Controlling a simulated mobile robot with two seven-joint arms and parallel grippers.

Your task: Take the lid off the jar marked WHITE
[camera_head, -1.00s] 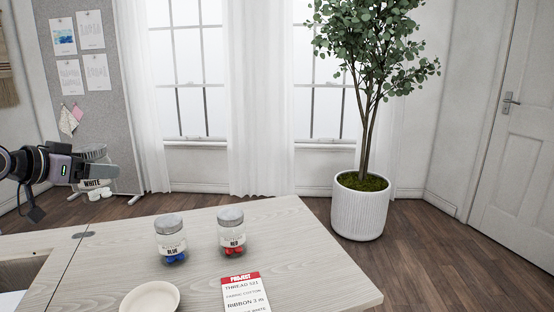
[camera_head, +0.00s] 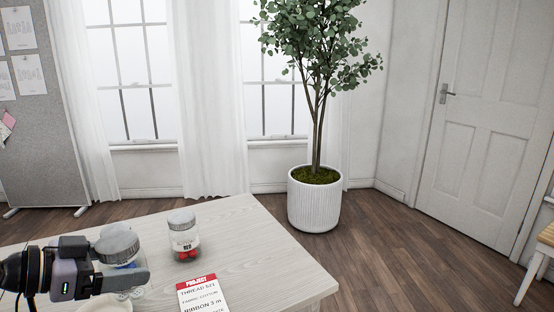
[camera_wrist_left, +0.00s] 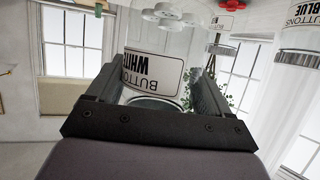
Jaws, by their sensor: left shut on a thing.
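My left gripper (camera_head: 140,282) is shut around the jar marked WHITE and holds it upright above the table. My right gripper is not in view.
The RED jar (camera_head: 184,240) stands lidded on the pale table (camera_head: 235,235). The BLUE jar (camera_wrist_left: 300,35) shows in the left wrist view. The table's right part is clear.

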